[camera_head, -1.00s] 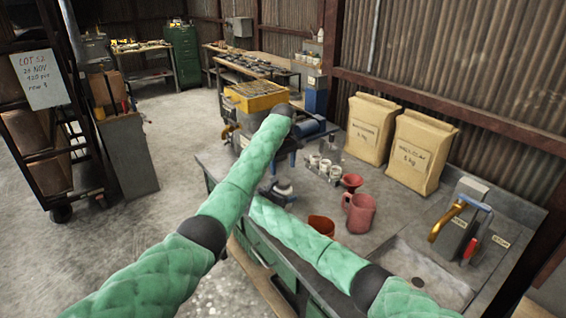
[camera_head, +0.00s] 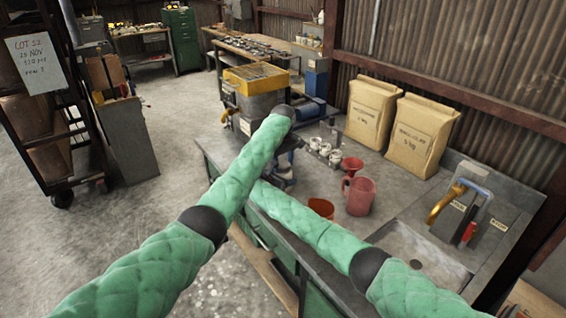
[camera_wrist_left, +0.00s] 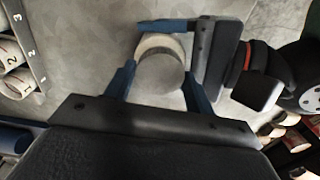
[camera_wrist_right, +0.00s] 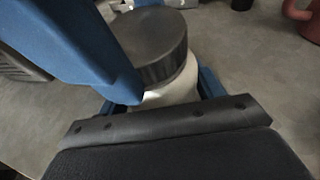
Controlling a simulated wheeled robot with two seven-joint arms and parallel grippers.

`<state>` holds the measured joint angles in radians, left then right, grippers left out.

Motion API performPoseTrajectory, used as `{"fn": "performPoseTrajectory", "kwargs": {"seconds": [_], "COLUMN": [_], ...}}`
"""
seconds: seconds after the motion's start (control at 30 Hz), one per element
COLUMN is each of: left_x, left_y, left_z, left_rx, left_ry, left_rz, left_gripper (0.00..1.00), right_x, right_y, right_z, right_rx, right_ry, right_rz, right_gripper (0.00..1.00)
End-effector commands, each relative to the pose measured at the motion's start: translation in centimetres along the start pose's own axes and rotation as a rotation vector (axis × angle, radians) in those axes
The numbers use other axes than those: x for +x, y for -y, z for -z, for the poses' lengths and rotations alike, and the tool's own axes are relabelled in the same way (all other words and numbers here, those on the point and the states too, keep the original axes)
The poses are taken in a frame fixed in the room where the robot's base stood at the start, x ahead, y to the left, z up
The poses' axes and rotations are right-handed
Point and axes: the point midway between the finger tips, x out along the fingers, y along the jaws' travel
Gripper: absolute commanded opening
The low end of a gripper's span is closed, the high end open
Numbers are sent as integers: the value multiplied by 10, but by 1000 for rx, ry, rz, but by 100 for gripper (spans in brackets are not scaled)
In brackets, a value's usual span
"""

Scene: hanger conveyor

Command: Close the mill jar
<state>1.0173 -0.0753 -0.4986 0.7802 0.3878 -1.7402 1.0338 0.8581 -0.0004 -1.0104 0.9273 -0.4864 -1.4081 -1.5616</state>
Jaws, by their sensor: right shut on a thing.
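The mill jar is a white jar (camera_wrist_right: 172,93) with a dark grey lid (camera_wrist_right: 152,45) on its top in the right wrist view. My right gripper (camera_wrist_right: 165,95) is shut on the jar's body from the side. My left gripper (camera_wrist_left: 160,82) is above, with its blue fingers on either side of the round grey lid (camera_wrist_left: 160,82), apparently open. A pale rim (camera_wrist_left: 160,44) shows at one edge of the lid. I cannot tell how tightly the lid sits. In the head view my left arm largely hides the jar and both grippers.
The bench (camera_head: 395,215) holds a red jug (camera_head: 359,197), a red funnel (camera_head: 352,166), an orange-red cup (camera_head: 321,207), a rack of small white cups (camera_head: 325,150) and two paper sacks (camera_head: 372,110). A yellow-topped machine (camera_head: 257,80) stands behind my grippers.

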Motion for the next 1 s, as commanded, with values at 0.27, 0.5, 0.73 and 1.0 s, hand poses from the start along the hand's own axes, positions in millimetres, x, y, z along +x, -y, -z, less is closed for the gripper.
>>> {"fn": "performPoseTrajectory", "kwargs": {"seconds": [0.27,0.5,0.73,1.0], "left_x": [0,0,1,1], "left_y": [0,0,1,1], "left_z": [0,0,1,1], "left_rx": [23,301,640,1038], "left_ry": [0,0,0,0], "left_rz": [0,2,2,3], "left_gripper": [24,24,24,24], "right_x": [0,0,0,0], "right_y": [0,0,0,0], "right_z": [0,0,0,0], "right_rx": [0,0,0,0], "right_ry": [0,0,0,0], "right_rz": [0,0,1,1], "right_gripper": [3,3,3,3]}}
